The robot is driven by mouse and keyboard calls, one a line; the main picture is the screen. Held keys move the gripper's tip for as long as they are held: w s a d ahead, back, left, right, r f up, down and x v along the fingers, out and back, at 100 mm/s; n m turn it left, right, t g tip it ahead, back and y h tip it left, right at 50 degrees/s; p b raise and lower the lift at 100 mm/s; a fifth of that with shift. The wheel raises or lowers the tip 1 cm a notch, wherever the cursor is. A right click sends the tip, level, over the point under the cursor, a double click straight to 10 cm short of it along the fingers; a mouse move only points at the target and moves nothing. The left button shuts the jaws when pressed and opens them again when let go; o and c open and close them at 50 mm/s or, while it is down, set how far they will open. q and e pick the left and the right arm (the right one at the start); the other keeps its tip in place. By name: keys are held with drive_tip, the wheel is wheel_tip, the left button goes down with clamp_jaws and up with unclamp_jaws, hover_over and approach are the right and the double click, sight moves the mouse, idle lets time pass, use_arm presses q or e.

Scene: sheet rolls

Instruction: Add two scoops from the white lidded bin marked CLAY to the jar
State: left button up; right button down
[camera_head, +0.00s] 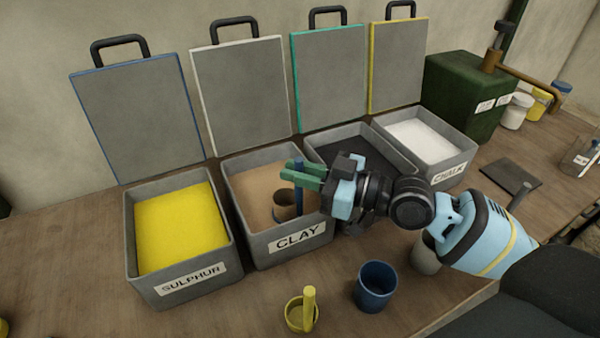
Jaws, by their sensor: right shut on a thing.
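The CLAY bin (287,244) is grey with a white label and holds tan clay. Its white-edged lid (240,95) stands open behind it. A dark blue open jar (376,290) stands on the bench in front, to the right of the bin. My left gripper is not in view.
The SULPHUR bin (190,285) is on the left. A bin of black powder (355,150) and the CHALK bin (450,170) are on the right, all open. A yellow scoop (305,312) stands beside the blue jar. A grey cup (425,258) is partly behind my arm.

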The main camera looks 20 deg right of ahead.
wheel_tip(320, 180, up, 11)
drive_tip(key=p, duration=0.5)
drive_tip(key=shift+r, duration=0.1)
drive_tip(key=shift+r+p, duration=0.5)
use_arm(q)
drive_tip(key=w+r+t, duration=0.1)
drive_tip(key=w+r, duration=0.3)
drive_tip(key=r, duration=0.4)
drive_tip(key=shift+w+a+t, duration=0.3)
use_arm(e)
drive_tip(key=shift+f, duration=0.1)
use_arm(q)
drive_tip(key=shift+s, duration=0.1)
use_arm(e)
drive_tip(key=shift+a, duration=0.1)
